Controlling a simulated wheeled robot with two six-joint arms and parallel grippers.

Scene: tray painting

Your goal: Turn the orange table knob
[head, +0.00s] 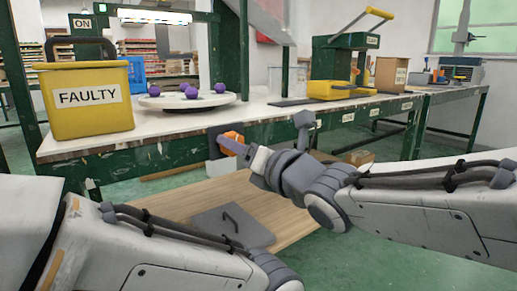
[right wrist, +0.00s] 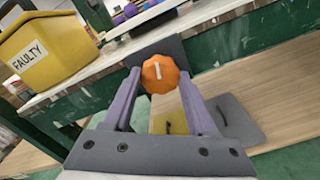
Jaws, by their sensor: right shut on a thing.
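The orange knob (head: 237,136) sits on a dark plate on the green front edge of the workbench. In the right wrist view the faceted orange knob (right wrist: 158,70) faces me, with a short white mark on its front standing nearly upright in the picture. My right gripper (head: 233,146) is at the knob. In the right wrist view the purple-grey fingers of my right gripper (right wrist: 158,82) stand on either side of it, shut on it. My left arm shows at the lower left in the head view, but its gripper is out of view.
A yellow bin (head: 85,118) marked FAULTY stands on the bench at left. A white round tray (head: 187,102) holds several purple balls. A green and yellow press (head: 342,68) stands farther right. Below the knob is a wooden board (head: 175,208) with a dark handled panel (head: 232,226).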

